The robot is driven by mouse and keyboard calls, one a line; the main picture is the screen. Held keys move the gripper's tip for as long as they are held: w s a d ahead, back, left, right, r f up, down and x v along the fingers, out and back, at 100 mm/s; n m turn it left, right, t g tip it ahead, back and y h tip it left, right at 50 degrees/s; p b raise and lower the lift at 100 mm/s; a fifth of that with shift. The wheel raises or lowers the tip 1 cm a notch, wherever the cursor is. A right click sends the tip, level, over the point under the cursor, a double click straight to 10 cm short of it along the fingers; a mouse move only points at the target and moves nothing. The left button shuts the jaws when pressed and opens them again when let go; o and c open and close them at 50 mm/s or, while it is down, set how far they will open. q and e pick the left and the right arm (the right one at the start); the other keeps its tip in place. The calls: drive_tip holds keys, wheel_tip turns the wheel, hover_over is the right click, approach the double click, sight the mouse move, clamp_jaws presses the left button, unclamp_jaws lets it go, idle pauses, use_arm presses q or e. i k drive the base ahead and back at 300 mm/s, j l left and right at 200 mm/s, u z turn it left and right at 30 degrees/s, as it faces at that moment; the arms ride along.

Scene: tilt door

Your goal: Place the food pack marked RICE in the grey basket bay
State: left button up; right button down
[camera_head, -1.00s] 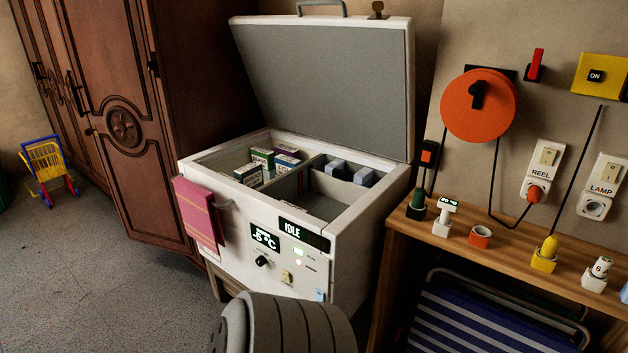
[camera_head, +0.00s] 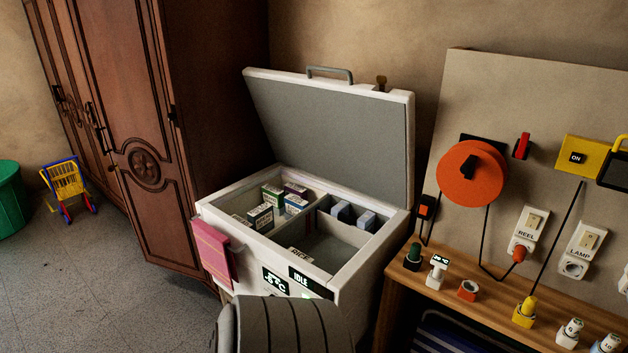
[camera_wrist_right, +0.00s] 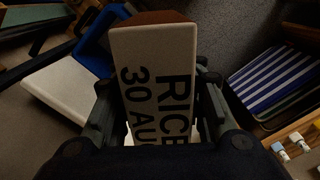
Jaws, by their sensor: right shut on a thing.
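A pale pack with a brown edge, marked RICE and 30 AUG (camera_wrist_right: 152,70), stands between the fingers of my right gripper (camera_wrist_right: 158,105) in the right wrist view. The gripper is shut on it. In the head view, the open white chest freezer (camera_head: 345,278) has a divider between two bays. The left bay holds several small boxes (camera_head: 262,216). The right bay (camera_head: 340,250) has two pale blue-grey blocks (camera_head: 366,219) at its back and bare floor in front. A label reading RICE (camera_head: 300,255) shows at its near side. My left gripper is out of view.
The raised lid (camera_head: 335,140) stands behind the freezer. A pink cloth-like item (camera_head: 212,250) hangs on its left front. A wooden bench (camera_head: 400,285) with small knobs and plugs stands at right, below the orange reel (camera_head: 473,172). A wardrobe (camera_head: 140,120) stands at left.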

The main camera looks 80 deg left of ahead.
sight(319, 264)
drive_tip(key=j+u, duration=0.1)
drive_tip(key=u, duration=0.8)
drive_tip(key=j+u, duration=0.1)
drive_tip(key=u, duration=0.35)
drive_tip(key=i+j+u, duration=0.35)
drive_tip(key=j, duration=0.15)
drive_tip(key=i+j+u, duration=0.75)
drive_tip(key=i, duration=0.3)
